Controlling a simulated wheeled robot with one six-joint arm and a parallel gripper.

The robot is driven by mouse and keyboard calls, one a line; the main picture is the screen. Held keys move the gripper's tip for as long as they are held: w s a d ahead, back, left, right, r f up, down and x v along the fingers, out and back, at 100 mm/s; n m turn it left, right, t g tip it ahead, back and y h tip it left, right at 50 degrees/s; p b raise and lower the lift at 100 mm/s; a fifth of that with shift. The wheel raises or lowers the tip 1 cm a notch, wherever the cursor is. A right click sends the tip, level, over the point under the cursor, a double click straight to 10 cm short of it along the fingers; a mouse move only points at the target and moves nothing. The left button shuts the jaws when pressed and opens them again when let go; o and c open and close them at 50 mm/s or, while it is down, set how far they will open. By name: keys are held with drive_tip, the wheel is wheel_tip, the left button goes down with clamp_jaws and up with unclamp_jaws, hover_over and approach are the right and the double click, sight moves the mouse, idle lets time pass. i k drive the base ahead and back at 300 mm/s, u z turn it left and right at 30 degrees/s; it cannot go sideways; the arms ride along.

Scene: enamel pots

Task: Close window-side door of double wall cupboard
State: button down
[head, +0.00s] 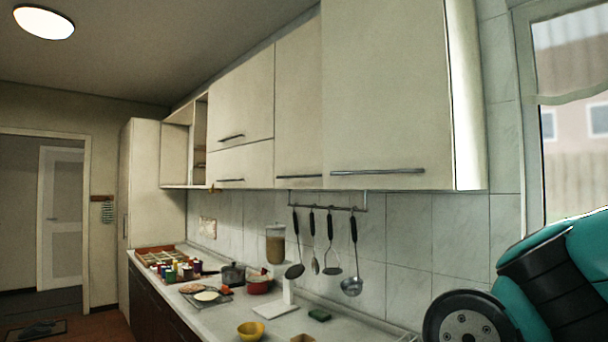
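The double wall cupboard hangs on the tiled wall, with its bright side panel (468,100) facing the window. Its window-side door (385,85) is the large cream panel with a long bar handle (390,171) near the bottom. This door appears partly open: its left edge stands out from the cupboard front and overlaps the other door (298,95), which looks shut. The gap behind it is hidden, and its top runs out of frame. My teal and black arm shows at the lower right, below and right of the cupboard. My gripper is not in view.
The window (570,120) is at the right. Utensils hang from a rail (330,208) under the cupboard. The counter below holds a yellow bowl (251,331), a red pot (260,286), a grey pot (233,274) and jars. A far-left wall unit (176,155) shows an open interior.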

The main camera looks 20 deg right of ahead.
sight(386, 123)
drive_tip(key=u, duration=0.65)
drive_tip(key=i, duration=0.55)
drive_tip(key=u, duration=0.6)
drive_tip(key=i, duration=0.7)
drive_tip(key=z, duration=0.25)
